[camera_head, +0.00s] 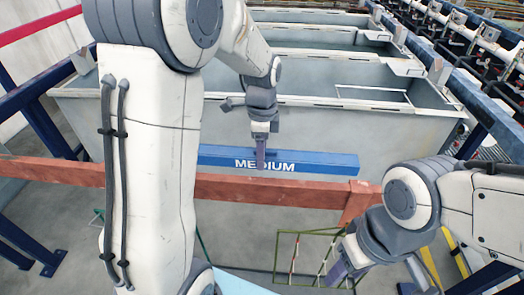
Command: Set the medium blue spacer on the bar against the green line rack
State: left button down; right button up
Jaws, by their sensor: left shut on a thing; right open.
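The medium blue spacer (320,163) is a long blue block with the white word MEDIUM on its front face. My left gripper (261,158) is shut on it near its middle. The spacer shows just beyond the red-brown bar (250,190), about level; I cannot tell whether they touch. A thin green frame (278,250), perhaps the green line rack, shows below the bar at lower centre right. My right gripper (340,273) is open and empty in front of that frame's right side. My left arm hides part of the bar and possibly the spacer's left end.
Large grey open tanks (330,112) stand behind the spacer. Blue beams run at the left and right edges. A red rail (40,25) is at upper left. A pale blue surface (240,285) shows at the bottom. Grey floor lies open below the bar.

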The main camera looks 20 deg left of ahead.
aim_at(261, 180)
pick_arm(q)
jog(key=shift+r, duration=0.1)
notch_tip(261, 180, down, 4)
jog(key=b, duration=0.2)
jog(key=shift+s+b, duration=0.15)
jog(key=shift+b, duration=0.2)
jog(key=shift+f+b, duration=1.95)
jog(key=shift+f, duration=1)
jog(key=shift+c, duration=0.5)
grip_release()
